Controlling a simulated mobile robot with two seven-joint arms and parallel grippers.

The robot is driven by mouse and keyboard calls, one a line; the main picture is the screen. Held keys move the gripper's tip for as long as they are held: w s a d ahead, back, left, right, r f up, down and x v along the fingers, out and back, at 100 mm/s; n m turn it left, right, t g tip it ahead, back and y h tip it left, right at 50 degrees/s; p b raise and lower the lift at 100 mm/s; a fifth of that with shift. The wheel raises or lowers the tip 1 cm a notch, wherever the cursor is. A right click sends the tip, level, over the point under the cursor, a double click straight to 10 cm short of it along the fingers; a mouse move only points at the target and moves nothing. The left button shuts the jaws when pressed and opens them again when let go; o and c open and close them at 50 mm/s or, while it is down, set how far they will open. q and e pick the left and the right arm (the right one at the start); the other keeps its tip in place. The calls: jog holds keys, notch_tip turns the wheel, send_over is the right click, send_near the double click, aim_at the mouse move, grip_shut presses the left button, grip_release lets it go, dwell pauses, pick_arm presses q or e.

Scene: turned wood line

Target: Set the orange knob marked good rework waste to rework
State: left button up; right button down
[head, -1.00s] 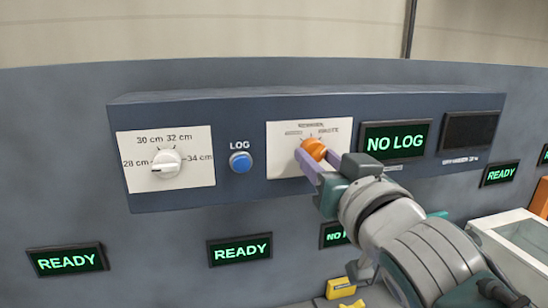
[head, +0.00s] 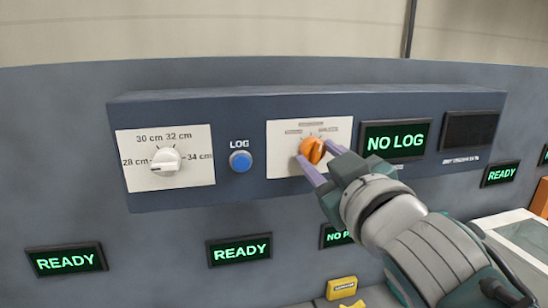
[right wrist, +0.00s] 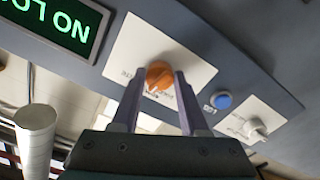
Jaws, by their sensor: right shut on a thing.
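The orange knob (head: 311,150) sits on a white plate (head: 283,162) on the dark control box. It also shows in the right wrist view (right wrist: 158,76). Its raised grip stands near upright in the head view, leaning slightly right at the top. The small labels around it are too blurred to read surely, so I cannot tell which mark it points at. My right gripper (head: 315,151) is shut on the knob, one finger on each side. In the right wrist view the fingers (right wrist: 157,88) flank the knob. My left gripper is out of view.
Left of the knob are a blue LOG button (head: 240,161) and a white dial (head: 166,162) marked in centimetres. Close on the right is a NO LOG display (head: 395,141), then a dark screen (head: 468,132). READY displays are on the panel below.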

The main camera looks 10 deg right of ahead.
jog(key=shift+n, duration=1.1)
jog(key=shift+c, duration=2.1)
grip_release()
jog(key=shift+s, duration=0.1)
jog(key=s+b, duration=0.2)
jog(key=s, duration=0.7)
jog(key=shift+s+d, duration=0.2)
jog(key=shift+s, duration=0.2)
